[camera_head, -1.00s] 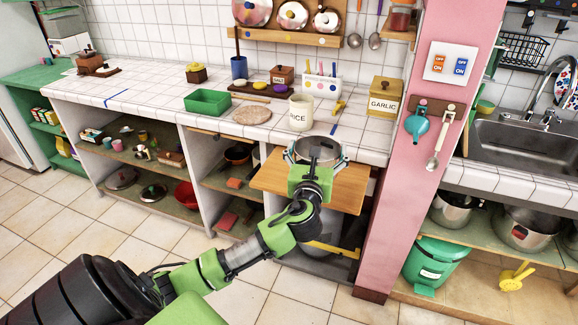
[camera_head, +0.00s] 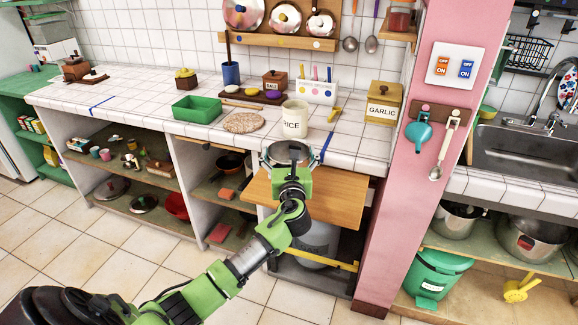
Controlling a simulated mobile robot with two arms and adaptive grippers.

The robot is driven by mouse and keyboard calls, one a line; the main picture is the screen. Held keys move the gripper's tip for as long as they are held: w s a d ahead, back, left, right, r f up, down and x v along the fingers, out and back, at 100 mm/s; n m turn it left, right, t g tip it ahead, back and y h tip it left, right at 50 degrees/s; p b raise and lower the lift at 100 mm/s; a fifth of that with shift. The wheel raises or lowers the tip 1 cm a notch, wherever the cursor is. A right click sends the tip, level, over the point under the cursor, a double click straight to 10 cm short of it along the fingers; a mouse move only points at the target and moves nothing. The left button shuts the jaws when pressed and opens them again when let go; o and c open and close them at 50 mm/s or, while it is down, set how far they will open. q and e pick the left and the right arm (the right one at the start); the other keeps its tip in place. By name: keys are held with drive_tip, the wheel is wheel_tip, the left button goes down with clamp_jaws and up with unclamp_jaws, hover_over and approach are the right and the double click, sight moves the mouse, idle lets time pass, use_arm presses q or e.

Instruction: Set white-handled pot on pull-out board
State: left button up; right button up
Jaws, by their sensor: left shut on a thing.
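A metal pot (camera_head: 268,153) shows its round rim just in front of the counter edge, at the back left of the pull-out board. My left gripper (camera_head: 290,166) is shut on the pot at its near side and covers much of it. The white handle is hidden or too small to tell. The wooden pull-out board (camera_head: 340,195) sticks out below the counter, its right part bare. I cannot tell whether the pot touches the board. My right gripper is out of view.
A RICE jar (camera_head: 295,118) stands on the tiled counter right behind the pot. A GARLIC box (camera_head: 383,103) stands farther right. The pink pillar (camera_head: 405,200) rises close to the board's right side. Open shelves with pots lie below left.

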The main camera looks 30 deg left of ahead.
use_arm(q)
drive_tip(key=shift+w+a+f, duration=0.2)
drive_tip(key=shift+w+f, duration=0.25)
drive_tip(key=shift+f, duration=0.05)
drive_tip(key=shift+w+a+f+b, duration=0.1)
drive_tip(key=shift+f+b, duration=0.1)
drive_tip(key=shift+f, duration=0.7)
drive_tip(key=shift+w+a+f+b, duration=0.1)
drive_tip(key=shift+f+b, duration=0.05)
drive_tip(key=shift+f, duration=0.7)
drive_tip(key=shift+f, duration=0.15)
drive_tip(key=o, duration=1.3)
drive_tip(key=shift+d, duration=0.1)
